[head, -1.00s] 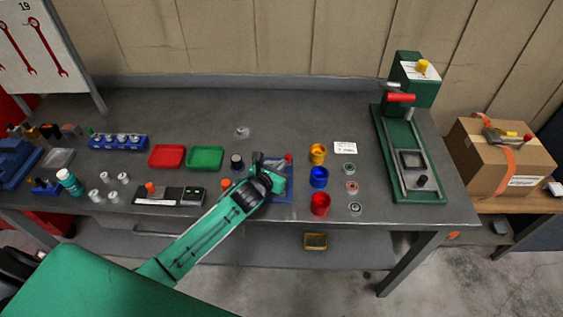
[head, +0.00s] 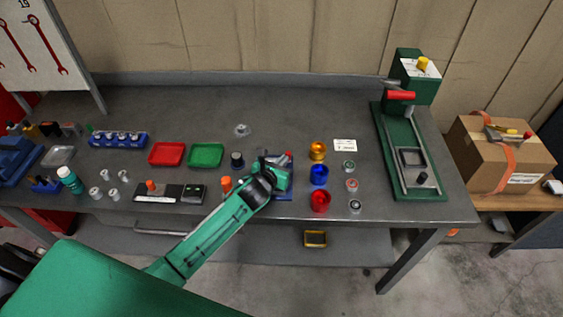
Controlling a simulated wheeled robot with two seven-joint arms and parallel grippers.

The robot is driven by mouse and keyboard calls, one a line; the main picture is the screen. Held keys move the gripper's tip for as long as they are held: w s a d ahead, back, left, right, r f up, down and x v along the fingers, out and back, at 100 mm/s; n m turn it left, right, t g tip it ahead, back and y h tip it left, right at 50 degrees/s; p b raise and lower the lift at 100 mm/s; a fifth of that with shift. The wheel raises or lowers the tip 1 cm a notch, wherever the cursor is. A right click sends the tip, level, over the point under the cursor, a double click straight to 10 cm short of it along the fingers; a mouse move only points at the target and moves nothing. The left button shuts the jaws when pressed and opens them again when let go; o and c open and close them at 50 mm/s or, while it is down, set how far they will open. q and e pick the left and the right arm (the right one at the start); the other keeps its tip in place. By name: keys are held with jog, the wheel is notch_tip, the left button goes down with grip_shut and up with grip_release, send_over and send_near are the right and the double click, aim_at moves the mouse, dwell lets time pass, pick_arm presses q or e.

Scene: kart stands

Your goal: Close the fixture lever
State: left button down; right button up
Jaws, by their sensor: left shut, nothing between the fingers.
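The fixture is a small blue base (head: 284,194) near the front edge of the bench, mostly hidden behind my left gripper. A red tip, which looks like the end of its lever (head: 288,155), shows just beyond the gripper. My left gripper (head: 283,170) is over the fixture, shut and empty, beside the red tip. I cannot tell whether they touch, or the lever's exact angle. My right gripper is not in view.
Yellow, blue and red cups (head: 320,175) stand close to the right of the fixture. A black-capped part (head: 237,159) and an orange piece (head: 226,184) are close to its left. A green press (head: 410,150) with a red handle stands at the right. The bench's back middle is mostly clear.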

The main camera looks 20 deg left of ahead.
aim_at(288, 154)
pick_arm(q)
jog(key=shift+w+y, duration=0.1)
jog(key=shift+y, duration=0.2)
jog(key=shift+w+d+n+y+b, duration=0.15)
jog(key=shift+w+n+y, duration=0.3)
jog(key=shift+n+y, duration=0.55)
jog(key=shift+w+d+n+y+b, duration=0.15)
jog(key=shift+w+n+y, duration=0.3)
jog(key=shift+n+y, duration=0.55)
jog(key=w+n+y, duration=0.1)
jog(key=y, duration=0.1)
jog(key=w+n+g+y, duration=0.1)
jog(key=n+y, duration=0.1)
jog(key=shift+a+n+g+b, duration=0.15)
jog(key=shift+n+g+b, duration=0.15)
jog(key=shift+b, duration=0.1)
jog(key=n+g+y, duration=0.1)
jog(key=w+n+g+y, duration=0.1)
jog(key=y, duration=0.1)
jog(key=shift+w+a+r+n, duration=0.1)
jog(key=shift+w+a+n, duration=0.05)
jog(key=shift+a+n, duration=0.2)
jog(key=shift+w+a, duration=0.15)
jog(key=shift+a, duration=0.05)
jog(key=shift+w+a+r+p, duration=0.1)
jog(key=shift+p, duration=0.2)
